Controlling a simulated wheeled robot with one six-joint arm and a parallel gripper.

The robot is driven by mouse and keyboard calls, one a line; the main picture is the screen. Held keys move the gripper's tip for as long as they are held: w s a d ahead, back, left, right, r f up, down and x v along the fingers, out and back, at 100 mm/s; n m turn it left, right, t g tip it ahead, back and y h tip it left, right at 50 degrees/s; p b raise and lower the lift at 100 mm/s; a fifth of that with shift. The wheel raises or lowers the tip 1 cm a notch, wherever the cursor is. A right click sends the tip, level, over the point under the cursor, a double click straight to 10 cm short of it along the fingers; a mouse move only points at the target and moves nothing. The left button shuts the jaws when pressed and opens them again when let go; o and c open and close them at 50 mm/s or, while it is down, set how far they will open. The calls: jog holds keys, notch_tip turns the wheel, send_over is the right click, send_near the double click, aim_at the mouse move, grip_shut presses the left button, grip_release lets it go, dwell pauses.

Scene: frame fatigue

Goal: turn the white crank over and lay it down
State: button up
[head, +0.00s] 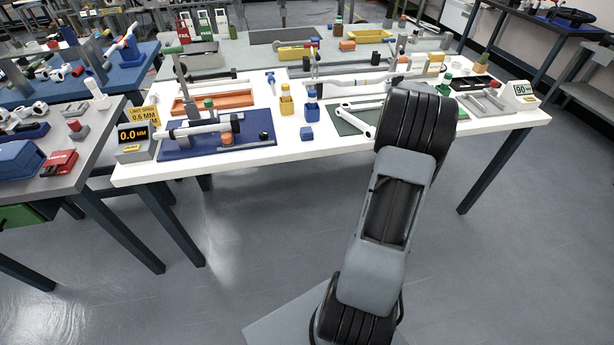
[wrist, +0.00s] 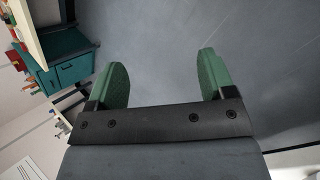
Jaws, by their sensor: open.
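The white crank (head: 354,122) lies on a dark green mat (head: 342,127) on the white table, right of the middle in the head view. My own arm stands in front of its right side and may hide part of it. My gripper (wrist: 164,76) shows in the wrist view, with two green finger pads wide apart and nothing between them.
The white table (head: 270,154) is crowded. A blue mat (head: 190,152) with a shaft stands at left, an orange tray (head: 238,99) behind it. Floor in front is clear.

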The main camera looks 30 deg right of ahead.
jog(key=w+a+f+m+t+y+p, duration=0.1)
jog(key=w+a+f+m+t+y, duration=0.1)
jog(key=w+a, duration=0.6)
jog(key=w+a+f+m+t+y+p, duration=0.1)
jog(key=w+a+m+t+y, duration=0.4)
jog(key=a, duration=1.1)
jog(key=w+f+m+t, duration=0.1)
jog(key=w+m+t, duration=0.1)
jog(key=w+m, duration=0.1)
jog(key=shift+w+y, duration=0.3)
jog(key=shift+w, duration=0.45)
jog(key=s+a+n+g+h+p, duration=0.15)
jog(key=s+n+h, duration=0.25)
jog(key=s+n, duration=0.45)
jog(key=s+a+r+n+t+h+p, duration=0.1)
jog(key=s+a+r+n+h, duration=0.1)
jog(key=a+r+n, duration=0.3)
jog(key=s+a+r+n+t+h+p, duration=0.1)
jog(key=a+r+n, duration=0.4)
jog(key=r+n, duration=0.6)
jog(key=s+t+h, duration=0.1)
jog(key=s+h, duration=0.1)
jog(key=shift+s+a+r+h+p, duration=0.15)
jog(key=shift+s+r+h+p, duration=0.15)
jog(key=shift+s+p, duration=0.1)
